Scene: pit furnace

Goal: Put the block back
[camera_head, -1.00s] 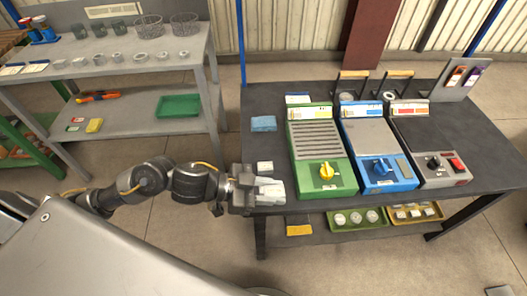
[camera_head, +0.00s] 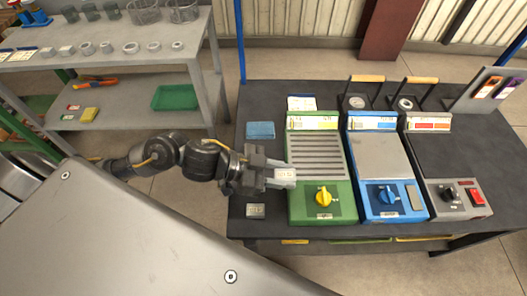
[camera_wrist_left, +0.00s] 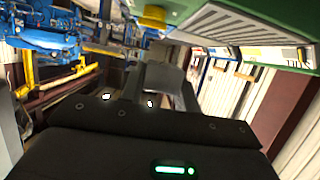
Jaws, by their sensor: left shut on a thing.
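My left gripper (camera_head: 277,174) is shut on a small pale grey block (camera_head: 285,175) with markings on its face. It holds the block over the left edge of the green unit (camera_head: 320,168), which has a slatted top and a yellow knob. In the left wrist view, the green unit (camera_wrist_left: 225,30) lies at the upper right; the fingers are dark and hard to make out. A second small grey block (camera_head: 256,210) lies on the dark table (camera_head: 262,226) near its front edge, below the gripper. Whether the held block touches the green unit is unclear. My right gripper is not in view.
A blue pad (camera_head: 260,130) lies left of the green unit. A blue unit (camera_head: 384,165) and a grey unit with a red switch (camera_head: 458,199) stand to the right. A shelf bench (camera_head: 130,65) with rings and baskets stands at the back left.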

